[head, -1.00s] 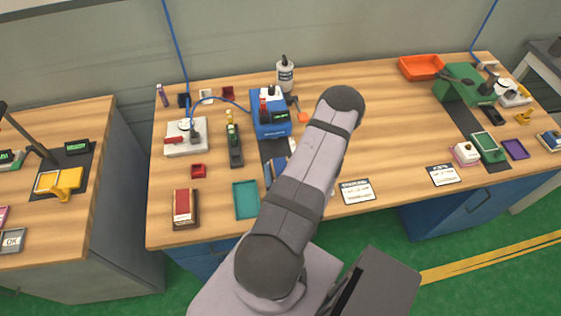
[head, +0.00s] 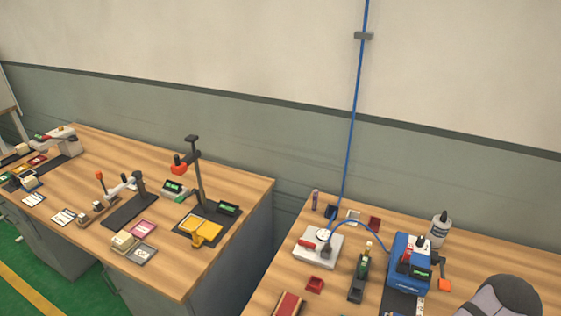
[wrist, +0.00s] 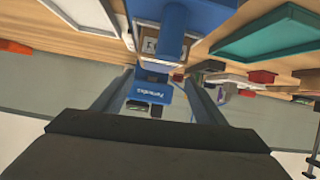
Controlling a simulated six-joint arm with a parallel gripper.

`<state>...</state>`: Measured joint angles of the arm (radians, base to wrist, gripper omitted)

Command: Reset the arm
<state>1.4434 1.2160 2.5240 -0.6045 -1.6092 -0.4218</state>
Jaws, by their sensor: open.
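My arm (head: 503,298) shows only as a grey rounded piece at the bottom right edge of the head view, and the gripper is outside that view. In the wrist view my gripper (wrist: 160,88) has its two dark fingers spread apart, with nothing held between them. Beyond the gap, a blue box-shaped device with white lettering (wrist: 150,92) shows at a distance. A blue device (head: 410,265) stands on the right workbench in the head view.
A left bench (head: 160,265) holds a yellow fixture (head: 200,231). A teal tray (wrist: 280,35) shows in the wrist view.

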